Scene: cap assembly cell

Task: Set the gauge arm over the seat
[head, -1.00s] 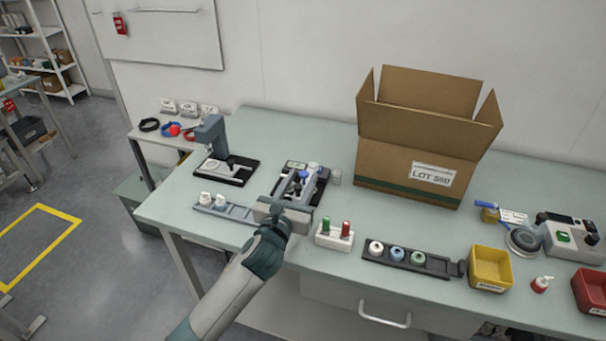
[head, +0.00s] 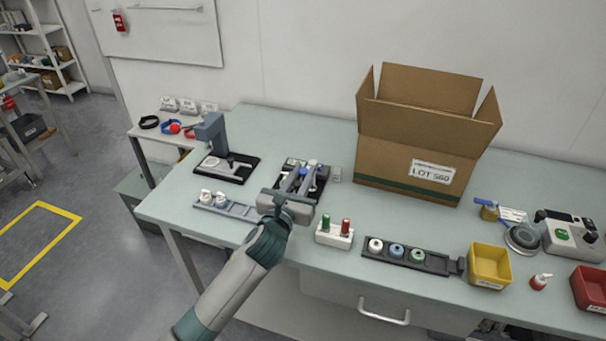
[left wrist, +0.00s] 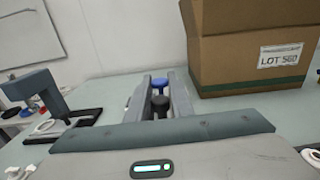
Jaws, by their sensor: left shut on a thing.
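The gauge fixture (head: 323,182) has a dark base and stands on the bench behind my left gripper (head: 298,179). My left gripper reaches over it from the front, its fingers pointing away. In the left wrist view the fingers are on either side of a black knob (left wrist: 160,106), and they are shut on it. A blue-topped part (left wrist: 158,83) shows just beyond the knob; it also shows in the head view (head: 312,163). My gripper hides much of the fixture, so I cannot tell where the gauge arm lies relative to the seat. My right gripper is not in view.
A grey press stand (head: 212,135) is left of the fixture. A rail with white caps (head: 238,209) lies at front left. A small rack (head: 334,236) with green and red pieces and a cap tray (head: 436,263) are at right. A big carton (head: 400,170) stands behind right.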

